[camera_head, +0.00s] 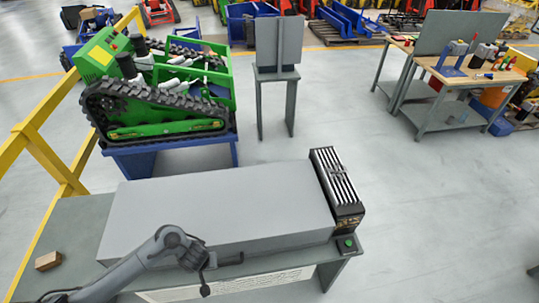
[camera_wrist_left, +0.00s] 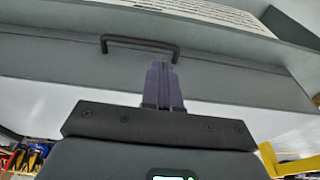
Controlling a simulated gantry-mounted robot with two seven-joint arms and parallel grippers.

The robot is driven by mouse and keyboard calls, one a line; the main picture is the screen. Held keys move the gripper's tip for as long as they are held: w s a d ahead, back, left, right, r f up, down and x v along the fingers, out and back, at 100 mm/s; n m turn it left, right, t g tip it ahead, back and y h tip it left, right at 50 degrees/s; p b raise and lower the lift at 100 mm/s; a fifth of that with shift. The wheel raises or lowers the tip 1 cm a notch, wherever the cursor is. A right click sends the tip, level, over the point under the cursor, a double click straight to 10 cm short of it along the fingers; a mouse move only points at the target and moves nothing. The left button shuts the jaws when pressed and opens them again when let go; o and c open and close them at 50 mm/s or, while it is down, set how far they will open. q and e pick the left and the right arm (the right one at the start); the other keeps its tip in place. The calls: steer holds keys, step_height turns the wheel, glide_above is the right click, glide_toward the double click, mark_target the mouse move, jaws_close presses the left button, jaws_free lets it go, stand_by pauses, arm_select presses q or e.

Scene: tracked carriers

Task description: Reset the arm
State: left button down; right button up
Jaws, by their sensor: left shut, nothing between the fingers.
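My left arm comes in from the lower left in the head view, and its dark wrist end (camera_head: 190,257) hangs at the front side of a long grey cabinet. In the left wrist view, my left gripper (camera_wrist_left: 161,68) is shut, its two fingers together with nothing between them. A black bar handle (camera_wrist_left: 140,42) on the grey front lies beyond the fingertips; it also shows in the head view (camera_head: 229,261), just right of my wrist. The fingers overlap the handle's end in the wrist view; whether they touch is unclear. My right gripper is not in view.
The grey cabinet (camera_head: 230,200) fills the bench in front of me. A black slotted unit (camera_head: 337,185) and a green button box (camera_head: 347,244) stand at its right end. A small brown block (camera_head: 48,261) lies left. A yellow railing (camera_head: 42,150) and green tracked carrier (camera_head: 155,108) stand beyond.

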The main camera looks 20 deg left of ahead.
arm_select(q)
steer(key=s+d+f+g+h+p, duration=0.15)
steer(key=s+d+f, duration=0.25)
steer(key=s+d, duration=0.65)
steer(key=s+d+r+n+t+h, duration=0.1)
steer(key=s+d+r+h, duration=0.25)
steer(key=d, duration=0.55)
steer(key=a+r+m+t+y, duration=0.1)
steer(key=a+r+m, duration=0.3)
steer(key=r, duration=0.4)
steer(key=a+r+m+t+y+p, duration=0.1)
steer(key=a+r+m, duration=0.3)
steer(key=r, duration=0.5)
steer(key=shift+w+a+m+y, duration=0.25)
steer(key=shift+w+m+y, duration=0.2)
steer(key=shift+y, duration=0.35)
